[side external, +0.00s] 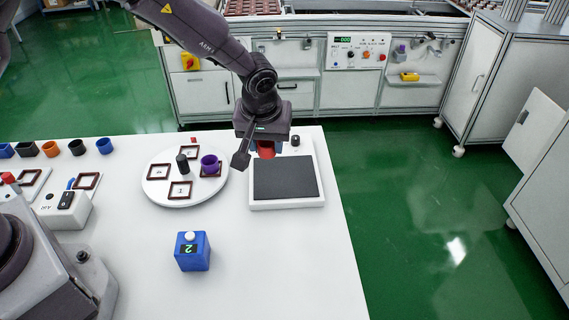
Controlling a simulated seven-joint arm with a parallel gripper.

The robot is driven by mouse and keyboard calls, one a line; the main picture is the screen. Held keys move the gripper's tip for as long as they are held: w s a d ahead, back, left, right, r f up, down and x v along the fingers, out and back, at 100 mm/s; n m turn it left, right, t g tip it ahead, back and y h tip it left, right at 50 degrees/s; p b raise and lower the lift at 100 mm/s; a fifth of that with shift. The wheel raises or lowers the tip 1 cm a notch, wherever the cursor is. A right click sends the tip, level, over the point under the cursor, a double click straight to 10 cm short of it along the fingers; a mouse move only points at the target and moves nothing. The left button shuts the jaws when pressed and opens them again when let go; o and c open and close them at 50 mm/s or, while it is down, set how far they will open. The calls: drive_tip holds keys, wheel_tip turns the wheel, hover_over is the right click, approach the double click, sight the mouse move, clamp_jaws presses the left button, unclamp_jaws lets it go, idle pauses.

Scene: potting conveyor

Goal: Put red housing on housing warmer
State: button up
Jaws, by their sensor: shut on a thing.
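The red housing (266,151) is at the back edge of the housing warmer, partly hidden by my gripper. My gripper (266,144) points down and is shut on the red housing. The housing warmer is a white base (287,204) with a flat dark plate (286,178) on top. The housing is behind the plate in the picture; I cannot tell whether it touches the warmer. The dark plate is bare.
Left of the warmer is a round white tray (208,194) with square frames, a purple cup (209,164) and a black cylinder (182,163). A blue box (192,251) stands in front. Several small cups (77,147) line the far left edge. The table's front right is clear.

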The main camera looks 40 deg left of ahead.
hover_over(285, 173)
drive_tip(key=s, duration=0.1)
drive_tip(key=f, duration=0.5)
drive_tip(key=shift+d+f, duration=0.2)
drive_tip(key=shift+d, duration=0.05)
drive_tip(key=shift+s+d+x, duration=0.1)
drive_tip(key=shift+s+x, duration=0.05)
drive_tip(key=shift+x, duration=0.65)
drive_tip(key=shift+s+d+x, duration=0.1)
drive_tip(key=shift+x, duration=0.7)
drive_tip(key=shift+f, duration=0.15)
drive_tip(key=shift+f, duration=0.1)
drive_tip(key=o, duration=0.9)
drive_tip(key=v, duration=1.2)
drive_tip(key=shift+d+r, duration=0.1)
drive_tip(key=shift+r, duration=0.15)
